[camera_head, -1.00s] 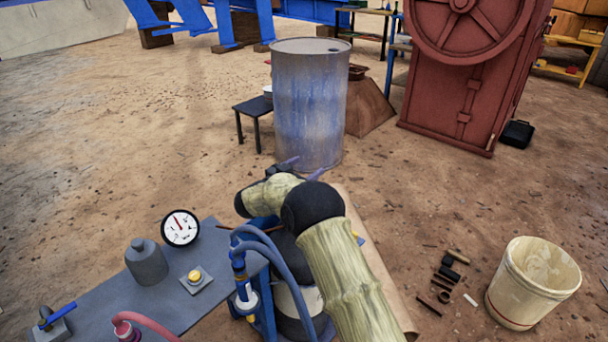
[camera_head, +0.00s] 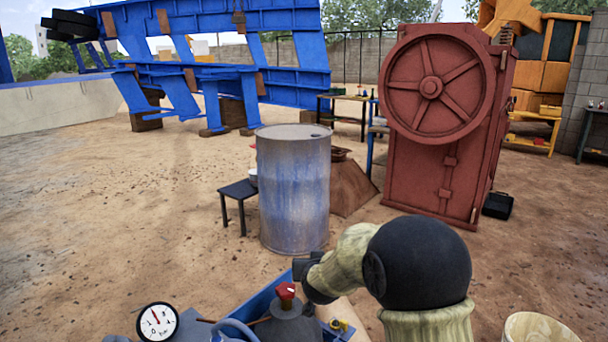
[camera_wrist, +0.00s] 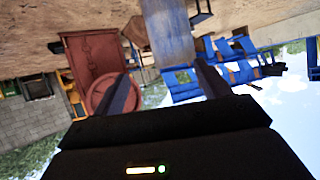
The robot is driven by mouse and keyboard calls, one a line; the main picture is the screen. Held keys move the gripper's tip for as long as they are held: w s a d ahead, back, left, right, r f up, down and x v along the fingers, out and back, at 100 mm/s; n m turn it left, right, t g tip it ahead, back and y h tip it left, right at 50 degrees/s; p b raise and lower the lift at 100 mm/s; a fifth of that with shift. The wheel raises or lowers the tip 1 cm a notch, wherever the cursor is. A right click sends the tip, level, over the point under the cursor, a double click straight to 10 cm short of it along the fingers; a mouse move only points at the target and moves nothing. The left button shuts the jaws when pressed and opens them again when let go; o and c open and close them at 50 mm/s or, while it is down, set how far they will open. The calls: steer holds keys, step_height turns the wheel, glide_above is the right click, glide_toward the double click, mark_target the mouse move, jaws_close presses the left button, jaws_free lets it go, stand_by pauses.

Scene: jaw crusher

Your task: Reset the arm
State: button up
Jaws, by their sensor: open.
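My arm reaches up from the bottom of the head view, with pale links and a large black joint. At its end, my gripper (camera_head: 305,270) shows as a small dark shape below the blue-grey drum (camera_head: 293,190); its fingers are hard to make out there. In the wrist view, which is upside down, my gripper (camera_wrist: 160,70) has its two dark fingers spread wide apart. Nothing is held between them. The drum (camera_wrist: 167,32) appears beyond the gap, at a distance.
A pressure gauge (camera_head: 157,321) and a red knob (camera_head: 286,290) are close by at the bottom. A pale bucket (camera_head: 538,328) is at the lower right. A red flywheel machine (camera_head: 440,120) stands behind, right of the drum. Open dirt ground lies to the left.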

steer(key=s+d+f+g, duration=0.2)
steer(key=s+d+g, duration=0.15)
steer(key=s, duration=0.75)
steer(key=s+d+f+g, duration=0.3)
steer(key=s+d, duration=0.2)
steer(key=s, duration=0.6)
steer(key=s+d+f+g, duration=0.2)
steer(key=s+d+g, duration=0.2)
steer(key=s, duration=0.7)
step_height(320, 180, up, 25)
steer(key=w+p, duration=0.1)
steer(key=p, duration=2.4)
steer(key=shift+h, duration=0.3)
steer(key=shift+d+f+t, duration=0.1)
steer(key=shift+f+t, duration=0.05)
steer(key=shift+t, duration=0.1)
